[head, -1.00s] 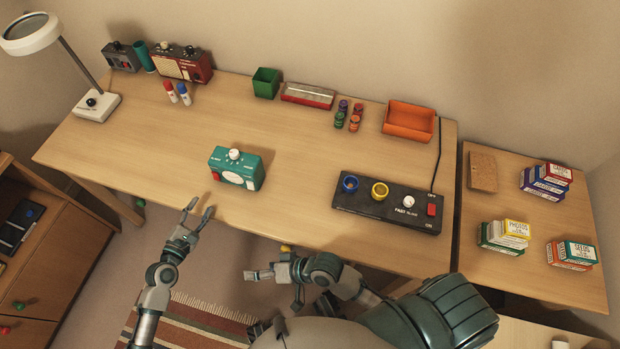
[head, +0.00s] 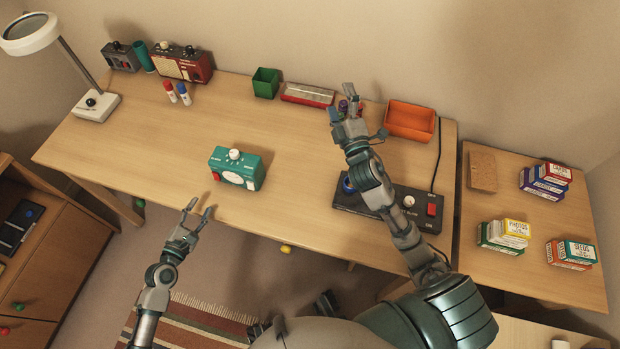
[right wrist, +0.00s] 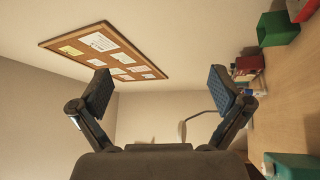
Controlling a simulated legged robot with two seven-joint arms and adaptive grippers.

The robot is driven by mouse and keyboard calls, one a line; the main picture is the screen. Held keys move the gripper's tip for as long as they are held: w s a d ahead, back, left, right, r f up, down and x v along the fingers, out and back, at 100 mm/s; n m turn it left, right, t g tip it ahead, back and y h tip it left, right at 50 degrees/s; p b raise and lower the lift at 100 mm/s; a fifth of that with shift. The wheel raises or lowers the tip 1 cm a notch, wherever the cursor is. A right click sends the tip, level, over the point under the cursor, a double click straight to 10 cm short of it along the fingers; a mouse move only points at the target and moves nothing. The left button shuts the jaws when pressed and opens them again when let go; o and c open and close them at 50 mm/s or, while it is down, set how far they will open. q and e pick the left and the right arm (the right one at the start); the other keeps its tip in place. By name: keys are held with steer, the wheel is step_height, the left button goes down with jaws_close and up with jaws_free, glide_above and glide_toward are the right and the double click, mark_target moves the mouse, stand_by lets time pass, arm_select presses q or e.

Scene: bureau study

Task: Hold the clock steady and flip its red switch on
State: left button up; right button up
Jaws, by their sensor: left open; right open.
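The teal clock (head: 236,168) stands upright on the desk, left of the middle, with a white knob on top and a round pale dial in front. A small red part (head: 216,176), perhaps the switch, shows at its lower left. A teal corner (right wrist: 290,165) at the lower right of the right wrist view seems to be the clock. My left gripper (head: 199,212) is open and empty in front of the desk edge, just short of the clock. My right gripper (head: 346,102) is open and empty over the desk's back part; its open fingers show in the wrist view (right wrist: 160,92).
A black panel (head: 345,199) with a red switch (head: 431,210) lies under my right arm. An orange bin (head: 409,120), a green box (head: 265,84) and a red-rimmed tray (head: 307,95) line the back. A lamp (head: 97,105) stands left.

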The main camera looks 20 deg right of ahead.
steer(key=a+f+n+y, duration=0.6)
steer(key=n+y, duration=0.2)
steer(key=n, duration=0.6)
steer(key=n+g+y, duration=0.9)
steer(key=n, duration=0.9)
glide_toward(258, 167)
steer(key=shift+h, duration=0.3)
steer(key=x, duration=1.1)
steer(key=shift+w+a+r, duration=0.15)
steer(key=shift+a, duration=0.2)
